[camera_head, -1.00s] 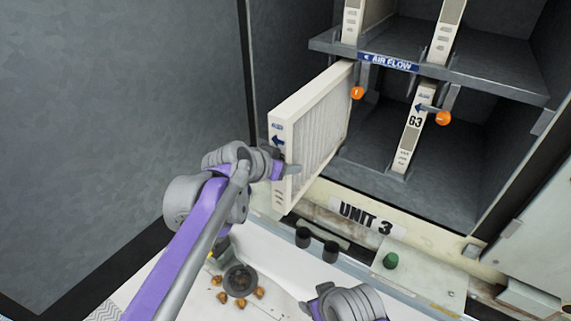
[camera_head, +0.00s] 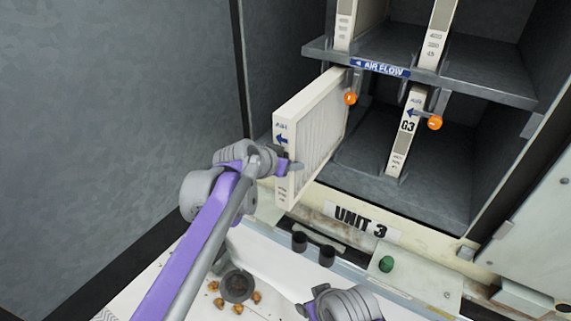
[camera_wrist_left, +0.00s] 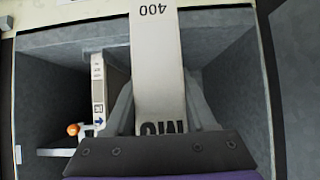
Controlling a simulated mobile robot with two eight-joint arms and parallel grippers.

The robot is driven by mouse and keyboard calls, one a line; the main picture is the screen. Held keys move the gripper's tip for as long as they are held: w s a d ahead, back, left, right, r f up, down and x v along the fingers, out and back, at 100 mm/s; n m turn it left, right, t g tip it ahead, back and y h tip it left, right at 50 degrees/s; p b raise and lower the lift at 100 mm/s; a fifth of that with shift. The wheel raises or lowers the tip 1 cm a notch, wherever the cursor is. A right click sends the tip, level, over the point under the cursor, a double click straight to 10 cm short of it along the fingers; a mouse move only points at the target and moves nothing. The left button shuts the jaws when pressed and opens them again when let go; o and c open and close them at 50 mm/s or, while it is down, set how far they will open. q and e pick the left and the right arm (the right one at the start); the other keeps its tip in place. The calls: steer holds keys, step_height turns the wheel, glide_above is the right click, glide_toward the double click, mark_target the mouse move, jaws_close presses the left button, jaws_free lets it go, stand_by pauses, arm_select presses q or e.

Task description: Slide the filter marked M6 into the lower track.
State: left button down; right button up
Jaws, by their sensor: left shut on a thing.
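My left gripper (camera_head: 290,166) is shut on the front edge of a white pleated filter (camera_head: 318,135). The filter stands upright, with a blue arrow and small print on its edge. Its far end reaches into the left side of the lower opening of the cabinet, and its front part sticks out. The track under it is hidden. In the left wrist view the filter edge (camera_wrist_left: 156,60) shows an upside-down "400" and large lettering partly covered by the gripper, so I cannot read the mark fully. My right gripper (camera_head: 306,312) is partly in view at the bottom, its jaws unclear.
A filter marked G3 (camera_head: 406,130) stands in the lower opening to the right. Orange-knobbed latches (camera_head: 350,98) (camera_head: 435,123) hang under the shelf (camera_head: 470,82). Below the opening are a UNIT 3 label (camera_head: 360,219), black knobs (camera_head: 327,254) and a green button (camera_head: 387,264).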

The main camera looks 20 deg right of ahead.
arm_select(q)
steer(key=shift+w+d+p, duration=0.3)
steer(key=shift+w+d, duration=0.5)
steer(key=shift+d, duration=0.25)
steer(key=shift+w+d+p, duration=0.3)
steer(key=shift+w+d, duration=0.5)
steer(key=shift+d, duration=0.2)
arm_select(e)
steer(key=shift+w+r, duration=0.3)
steer(key=shift+r, duration=0.6)
arm_select(q)
steer(key=shift+f, duration=0.1)
steer(key=shift+w+d+f+p, duration=0.1)
steer(key=shift+w+d+p, duration=0.5)
steer(key=shift+w+d, duration=0.65)
steer(key=shift+w+d+f+p, duration=0.1)
steer(key=shift+w+d+p, duration=0.5)
steer(key=shift+w+d, duration=0.65)
arm_select(e)
steer(key=shift+w+r, duration=0.4)
steer(key=shift+r, duration=0.45)
steer(key=shift+w+r, duration=0.35)
steer(key=shift+r, duration=0.5)
arm_select(q)
steer(key=shift+s+d, duration=0.25)
steer(key=shift+s, duration=0.05)
steer(key=shift+r, duration=0.1)
arm_select(e)
steer(key=shift+r, duration=0.1)
